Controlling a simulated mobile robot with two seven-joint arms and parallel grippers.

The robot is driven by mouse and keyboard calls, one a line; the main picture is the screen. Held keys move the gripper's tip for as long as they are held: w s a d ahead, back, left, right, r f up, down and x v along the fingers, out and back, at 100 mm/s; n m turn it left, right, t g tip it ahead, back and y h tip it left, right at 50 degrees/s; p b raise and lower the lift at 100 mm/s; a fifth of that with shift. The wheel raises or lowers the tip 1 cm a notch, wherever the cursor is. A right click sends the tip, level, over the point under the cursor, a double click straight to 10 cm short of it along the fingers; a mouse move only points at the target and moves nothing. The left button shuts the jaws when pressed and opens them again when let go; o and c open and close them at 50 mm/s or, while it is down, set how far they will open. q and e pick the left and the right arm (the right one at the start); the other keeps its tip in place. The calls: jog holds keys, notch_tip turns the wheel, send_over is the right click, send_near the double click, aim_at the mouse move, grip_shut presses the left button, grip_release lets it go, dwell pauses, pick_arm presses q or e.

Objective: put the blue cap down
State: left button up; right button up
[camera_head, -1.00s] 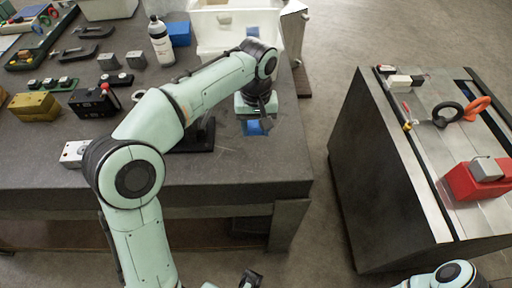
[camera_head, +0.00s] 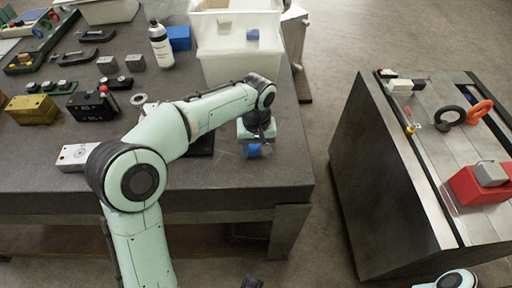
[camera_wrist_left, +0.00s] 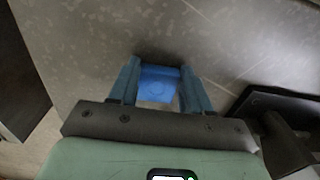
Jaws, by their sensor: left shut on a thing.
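The blue cap (camera_head: 254,151) is at my left gripper (camera_head: 258,152), over the front right part of the dark table (camera_head: 225,177). In the left wrist view the blue cap (camera_wrist_left: 158,84) sits between the two fingers of my left gripper (camera_wrist_left: 159,88), which is shut on it. The grey tabletop (camera_wrist_left: 200,35) lies behind it. I cannot tell whether the cap touches the table. A dark tip that seems to be my right gripper (camera_head: 252,282) shows at the bottom edge of the head view, mostly cut off.
A white bin (camera_head: 238,65), a bottle (camera_head: 161,45) and a blue block (camera_head: 179,38) stand behind the arm. A black stand (camera_head: 203,143) is left of the gripper. The table's right edge is close. A second bench (camera_head: 385,170) stands across a gap.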

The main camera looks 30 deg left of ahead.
aim_at(256, 152)
pick_arm(q)
jog(key=o, duration=1)
jog(key=shift+r, duration=0.1)
notch_tip(256, 152, up, 12)
jog(key=p, duration=0.3)
